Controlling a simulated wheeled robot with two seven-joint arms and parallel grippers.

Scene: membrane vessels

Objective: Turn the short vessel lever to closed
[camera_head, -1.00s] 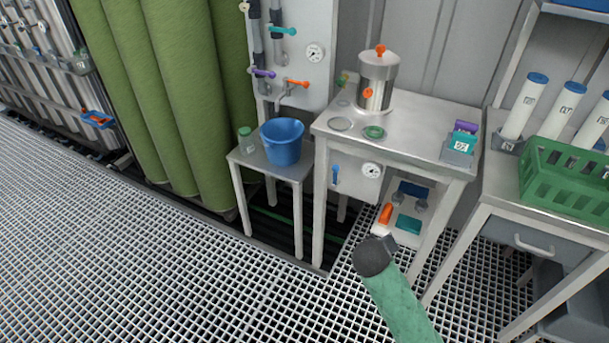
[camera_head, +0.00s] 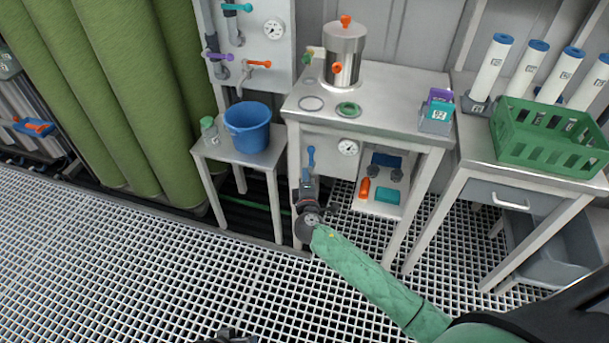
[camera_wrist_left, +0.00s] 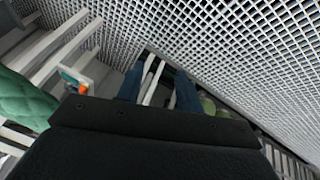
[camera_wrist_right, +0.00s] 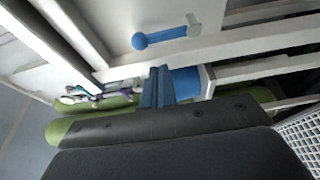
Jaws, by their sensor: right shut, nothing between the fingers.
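A blue lever (camera_head: 311,157) with a ball end stands upright on a white panel under the steel table, left of a round gauge (camera_head: 347,147). The right wrist view shows the lever (camera_wrist_right: 165,37) beyond my fingers, ball at left, pivot at right. My right gripper (camera_head: 308,182) is just below the lever in the head view; its fingers (camera_wrist_right: 158,87) are shut, empty and apart from the lever. A steel vessel (camera_head: 343,60) with orange knobs stands on the table above. My left gripper barely shows at the bottom edge; its fingers (camera_wrist_left: 159,88) are spread and empty.
The steel table's (camera_head: 390,100) front leg is close left of my right gripper. A blue bucket (camera_head: 248,128) sits on a small table at left. A shelf (camera_head: 380,207) with an orange item is right of the panel. The grating floor (camera_head: 150,260) is clear.

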